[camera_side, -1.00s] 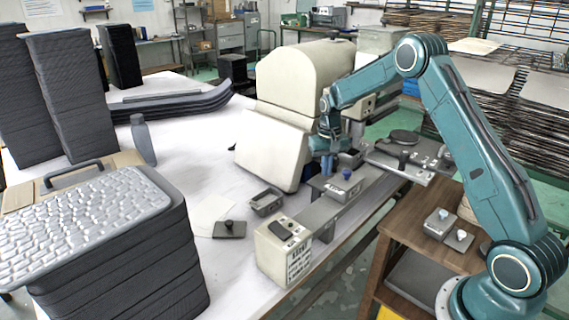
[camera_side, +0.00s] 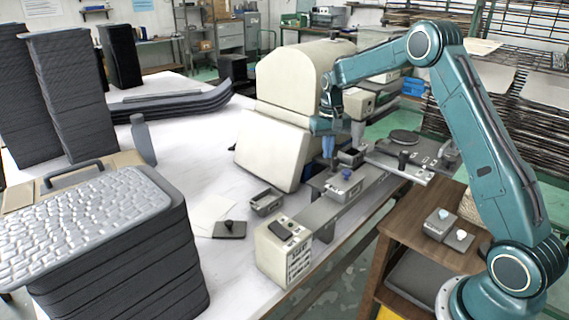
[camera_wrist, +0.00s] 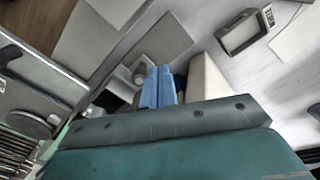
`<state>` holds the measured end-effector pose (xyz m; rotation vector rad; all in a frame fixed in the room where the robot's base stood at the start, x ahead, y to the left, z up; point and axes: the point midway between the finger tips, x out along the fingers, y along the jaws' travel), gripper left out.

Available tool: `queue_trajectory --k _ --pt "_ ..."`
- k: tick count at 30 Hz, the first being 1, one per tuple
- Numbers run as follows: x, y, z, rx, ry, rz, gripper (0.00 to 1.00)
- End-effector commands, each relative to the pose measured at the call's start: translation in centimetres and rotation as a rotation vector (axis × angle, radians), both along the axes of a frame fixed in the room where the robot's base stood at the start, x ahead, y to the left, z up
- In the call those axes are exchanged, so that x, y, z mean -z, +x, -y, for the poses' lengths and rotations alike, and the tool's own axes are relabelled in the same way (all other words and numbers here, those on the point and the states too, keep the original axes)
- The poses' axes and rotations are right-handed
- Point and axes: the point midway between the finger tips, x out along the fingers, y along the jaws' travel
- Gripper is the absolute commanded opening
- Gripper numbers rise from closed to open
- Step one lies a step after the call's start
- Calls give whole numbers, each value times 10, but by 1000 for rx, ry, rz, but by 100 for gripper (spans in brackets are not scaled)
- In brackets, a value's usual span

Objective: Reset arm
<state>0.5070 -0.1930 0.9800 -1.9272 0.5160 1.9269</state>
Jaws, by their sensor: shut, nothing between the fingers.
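My gripper (camera_side: 329,150) hangs from the teal arm in front of the large cream machine (camera_side: 303,85). Its blue fingers point down, shut and empty, above the grey fixture rail (camera_side: 330,210). In the wrist view the blue fingers of my gripper (camera_wrist: 159,84) are together with nothing between them. A small dark open box (camera_side: 351,156) is to the right of the fingers.
A cream control box (camera_side: 283,252) stands at the rail's near end. A grey open tray (camera_side: 266,202) and a black-knobbed plate (camera_side: 229,230) lie on the white table. Stacked dark panels (camera_side: 120,250) fill the near left. A wooden side table (camera_side: 415,235) is at right.

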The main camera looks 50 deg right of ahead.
Motion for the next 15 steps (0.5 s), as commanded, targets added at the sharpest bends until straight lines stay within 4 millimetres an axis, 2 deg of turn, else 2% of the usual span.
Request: queue_trajectory --k 4,15 --pt "-7 0 0 0 0 1 0" --pt "-8 0 0 -1 0 1 0"
